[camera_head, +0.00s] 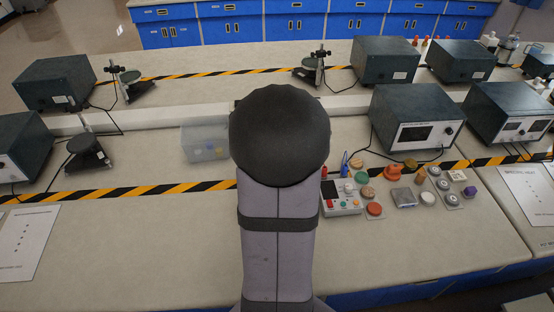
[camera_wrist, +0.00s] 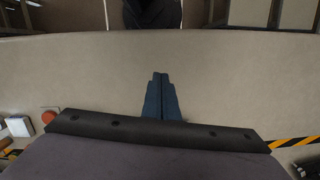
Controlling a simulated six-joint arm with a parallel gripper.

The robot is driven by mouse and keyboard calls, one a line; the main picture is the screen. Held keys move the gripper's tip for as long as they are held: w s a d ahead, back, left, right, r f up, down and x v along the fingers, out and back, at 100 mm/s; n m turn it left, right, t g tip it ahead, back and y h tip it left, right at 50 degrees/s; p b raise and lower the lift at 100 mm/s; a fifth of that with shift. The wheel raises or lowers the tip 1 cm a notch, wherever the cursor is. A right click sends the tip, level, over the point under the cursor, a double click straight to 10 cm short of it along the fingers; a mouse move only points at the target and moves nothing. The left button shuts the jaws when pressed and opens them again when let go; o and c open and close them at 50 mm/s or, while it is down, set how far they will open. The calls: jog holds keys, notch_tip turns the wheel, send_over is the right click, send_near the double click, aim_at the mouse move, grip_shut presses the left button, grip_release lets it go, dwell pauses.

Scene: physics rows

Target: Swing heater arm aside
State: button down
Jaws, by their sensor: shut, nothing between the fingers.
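My gripper (camera_wrist: 160,80) shows in the wrist view as two blue fingers closed together over bare bench top, with nothing between them. In the head view the gripper is hidden behind my own arm. No part is clearly recognisable as the heater arm. Two small dark stands with upright posts are possible candidates: one stand (camera_head: 128,83) at the back left and another stand (camera_head: 311,68) at the back centre. Both stand well apart from my arm. A low black device (camera_head: 88,153) sits at the left.
Dark instrument boxes stand around, including a near right box (camera_head: 414,120) and a back left box (camera_head: 55,82). A clear bin (camera_head: 204,142) lies left of my arm. A control box (camera_head: 341,197) and several coloured parts lie to the right. The front bench is mostly clear.

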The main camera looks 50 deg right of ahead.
jog(key=s+d+f+m+t+b, duration=0.1)
jog(key=d+m+t, duration=0.15)
jog(key=d, duration=0.65)
jog(key=s+d+f+m+t+b, duration=0.15)
jog(key=d+m, duration=0.25)
jog(key=d, duration=0.5)
jog(key=w+d+r+n+t, duration=0.4)
jog(key=w+d+r+n, duration=0.2)
jog(key=w+r+n, duration=0.3)
notch_tip(320, 180, up, 4)
jog(key=shift+w+f+h, duration=0.1)
jog(key=shift+w+h, duration=0.3)
jog(key=shift+w, duration=0.5)
jog(key=shift+d, duration=0.1)
jog(key=w+a+f+p, duration=0.2)
jog(key=w+f+p, duration=0.4)
jog(key=w+f, duration=0.2)
jog(key=shift+w+a, duration=0.4)
jog(key=shift+w, duration=0.1)
